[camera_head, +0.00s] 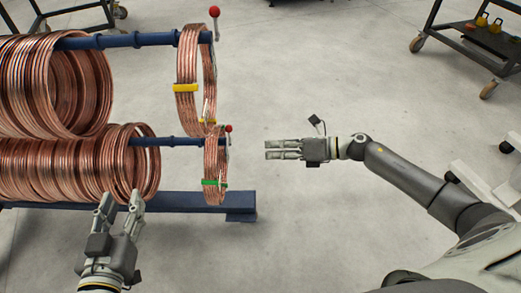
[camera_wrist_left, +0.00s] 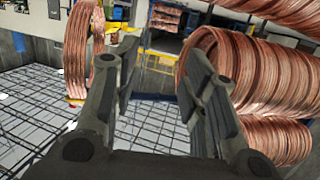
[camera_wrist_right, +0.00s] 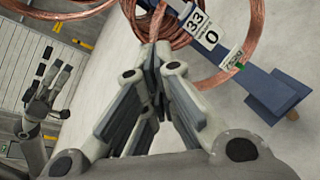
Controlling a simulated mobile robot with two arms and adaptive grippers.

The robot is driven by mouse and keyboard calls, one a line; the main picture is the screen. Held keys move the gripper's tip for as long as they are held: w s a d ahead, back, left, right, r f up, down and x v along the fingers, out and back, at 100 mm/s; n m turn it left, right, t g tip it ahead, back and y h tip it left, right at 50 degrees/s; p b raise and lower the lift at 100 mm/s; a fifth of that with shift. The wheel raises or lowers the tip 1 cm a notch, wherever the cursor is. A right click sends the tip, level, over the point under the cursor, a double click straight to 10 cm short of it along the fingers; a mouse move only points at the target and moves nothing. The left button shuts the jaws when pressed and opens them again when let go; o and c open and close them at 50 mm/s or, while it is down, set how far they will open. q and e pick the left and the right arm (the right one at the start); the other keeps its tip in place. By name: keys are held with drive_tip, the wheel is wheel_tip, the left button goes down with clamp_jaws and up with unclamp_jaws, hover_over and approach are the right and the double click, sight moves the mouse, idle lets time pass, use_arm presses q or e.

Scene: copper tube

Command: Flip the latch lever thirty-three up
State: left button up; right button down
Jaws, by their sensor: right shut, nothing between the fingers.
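The upper rack bar ends in a latch lever with a red ball (camera_head: 214,11) standing above the bar. The lower bar ends in another red-ball lever (camera_head: 229,128), small and partly hidden. A white tag reading 33 over 0 (camera_wrist_right: 202,27) hangs by a copper coil with a green band (camera_wrist_right: 232,65); that green-banded coil (camera_head: 215,183) is on the lower bar. My right gripper (camera_head: 268,150) is shut and empty, right of the lower bar's end and apart from it; its closed fingers (camera_wrist_right: 158,52) point toward the coil. My left gripper (camera_head: 121,197) is open and empty in front of the lower coils.
Large copper coils (camera_head: 52,85) fill the upper blue bar (camera_head: 135,40); more coils (camera_head: 70,165) fill the lower one. A yellow-banded coil (camera_head: 187,88) hangs near the upper end. The blue base beam (camera_head: 190,203) ends below. Open floor (camera_head: 330,90) lies right of the rack.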

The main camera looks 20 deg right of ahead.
use_arm(q)
drive_tip(key=shift+s+a+f+g, duration=0.15)
drive_tip(key=shift+f+g, duration=0.15)
drive_tip(key=shift+f, duration=0.2)
drive_tip(key=shift+s+a+f+g, duration=0.15)
drive_tip(key=shift+f+g, duration=0.15)
drive_tip(key=shift+f, duration=0.2)
use_arm(e)
drive_tip(key=shift+s+d+r, duration=0.25)
drive_tip(key=shift+d+r, duration=0.05)
drive_tip(key=shift+d, duration=0.15)
drive_tip(key=shift+s+d+r, duration=0.25)
drive_tip(key=shift+d, duration=0.2)
use_arm(q)
drive_tip(key=shift+d, duration=0.1)
use_arm(e)
drive_tip(key=shift+a, duration=0.15)
